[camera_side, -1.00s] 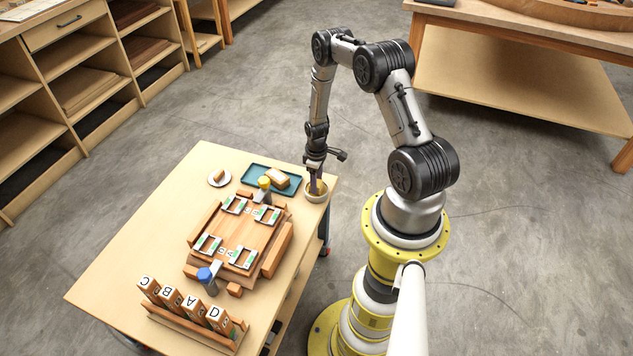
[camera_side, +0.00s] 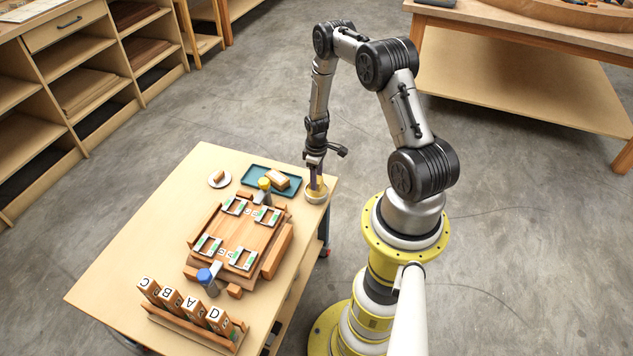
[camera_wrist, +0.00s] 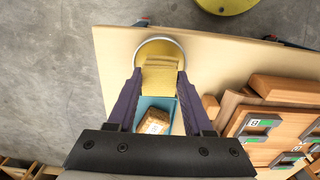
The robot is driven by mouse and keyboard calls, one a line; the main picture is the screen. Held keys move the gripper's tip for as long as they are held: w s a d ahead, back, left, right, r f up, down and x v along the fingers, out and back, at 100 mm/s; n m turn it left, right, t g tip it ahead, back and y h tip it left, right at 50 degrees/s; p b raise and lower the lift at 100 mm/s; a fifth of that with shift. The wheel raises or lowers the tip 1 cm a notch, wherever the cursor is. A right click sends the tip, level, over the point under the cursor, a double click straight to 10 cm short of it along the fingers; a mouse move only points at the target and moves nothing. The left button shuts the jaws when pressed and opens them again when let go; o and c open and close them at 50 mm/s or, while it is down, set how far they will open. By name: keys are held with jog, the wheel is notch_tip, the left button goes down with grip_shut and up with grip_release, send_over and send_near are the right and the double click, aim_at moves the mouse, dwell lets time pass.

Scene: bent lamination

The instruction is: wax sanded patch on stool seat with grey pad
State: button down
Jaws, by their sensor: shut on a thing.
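My gripper (camera_side: 316,182) points down over a round wax dish (camera_side: 317,197) at the table's right corner. In the wrist view its fingers (camera_wrist: 160,82) are shut on a small pad (camera_wrist: 160,74), which looks yellowish-tan there rather than grey. The pad is over or in the dish (camera_wrist: 140,50), whose inside is yellow; I cannot tell whether they touch. The wooden stool seat (camera_side: 240,232) lies left of and nearer than the dish, with several framed patches on it. Which patch is sanded is too small to tell.
A teal tray (camera_side: 256,171) with a tan block (camera_side: 277,179) lies behind the seat, beside a small white plate (camera_side: 219,179). Yellow-topped (camera_side: 264,183) and blue-topped (camera_side: 206,276) clamps stand at the seat's edges. A rack (camera_side: 190,328) of lettered blocks stands at the front.

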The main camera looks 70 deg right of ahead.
aim_at(319, 184)
jog(key=shift+r, duration=2.35)
jog(key=shift+s+a+m, duration=0.1)
jog(key=shift+s+m, duration=0.05)
jog(key=shift+m, duration=0.15)
jog(key=shift+s+a+r+m, duration=0.25)
jog(key=shift+s+a+m, duration=0.3)
jog(key=shift+a+m, duration=0.2)
jog(key=w+a+r, duration=0.3)
jog(key=a+r, duration=0.3)
jog(key=a, duration=0.3)
jog(key=w+a+r+n, duration=0.1)
jog(key=w+a+r, duration=0.3)
jog(key=a+r, duration=0.3)
jog(key=w+a+r+n, duration=0.1)
jog(key=w+a+r, duration=0.3)
jog(key=a+r, duration=0.3)
jog(key=a, duration=0.4)
jog(key=shift+r, duration=0.15)
